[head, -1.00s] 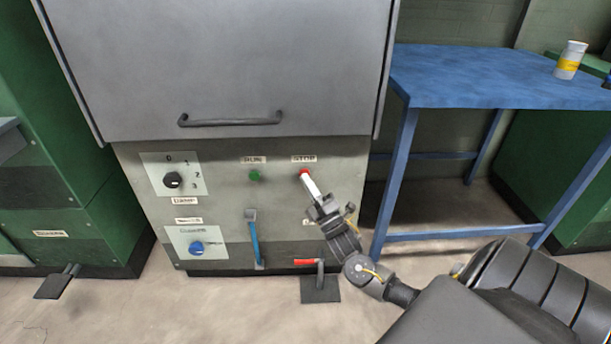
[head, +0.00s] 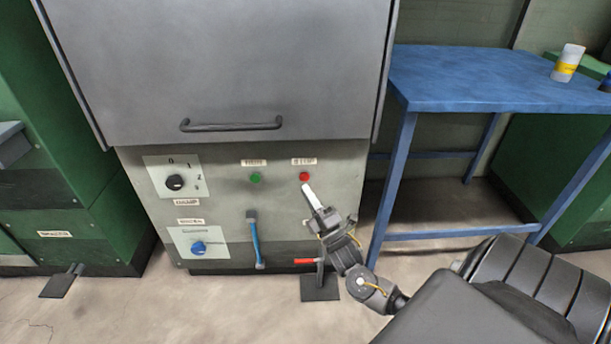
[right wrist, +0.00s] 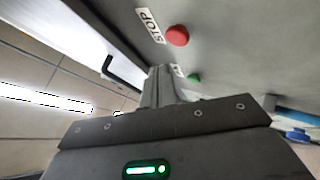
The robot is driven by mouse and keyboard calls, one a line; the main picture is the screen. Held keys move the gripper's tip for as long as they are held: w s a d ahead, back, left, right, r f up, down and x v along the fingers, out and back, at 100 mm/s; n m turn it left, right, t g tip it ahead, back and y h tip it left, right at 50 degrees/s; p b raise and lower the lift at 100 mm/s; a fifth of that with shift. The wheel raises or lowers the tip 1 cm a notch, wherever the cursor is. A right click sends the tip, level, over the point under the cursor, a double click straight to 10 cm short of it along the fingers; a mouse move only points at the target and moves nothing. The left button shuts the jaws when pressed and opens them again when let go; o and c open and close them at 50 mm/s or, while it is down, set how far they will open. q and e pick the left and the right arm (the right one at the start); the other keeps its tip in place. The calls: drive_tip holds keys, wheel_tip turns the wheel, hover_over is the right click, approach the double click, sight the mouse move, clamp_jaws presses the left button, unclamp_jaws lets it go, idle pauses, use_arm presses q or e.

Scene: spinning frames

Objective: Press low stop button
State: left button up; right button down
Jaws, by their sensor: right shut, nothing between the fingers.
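The red stop button (head: 304,176) sits on the grey machine front under a label reading STOP. It also shows in the right wrist view (right wrist: 177,36), uncovered, beside its label. My right gripper (head: 308,188) is shut and empty, its pale fingertips just below the red button in the head view, with a small gap between them. In the right wrist view the fingers (right wrist: 160,84) point toward the panel below the button. The left gripper is not in view.
A green button (head: 255,178) is left of the red one. Two dials (head: 174,182), a blue lever (head: 255,240) and a red-handled pedal (head: 306,262) are nearby. A grey door with a handle (head: 232,126) is above. A blue table (head: 480,80) stands right.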

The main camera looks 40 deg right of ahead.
drive_tip(key=shift+s+a+p, duration=0.6)
drive_tip(key=shift+s+a, duration=0.3)
drive_tip(key=shift+s, duration=0.3)
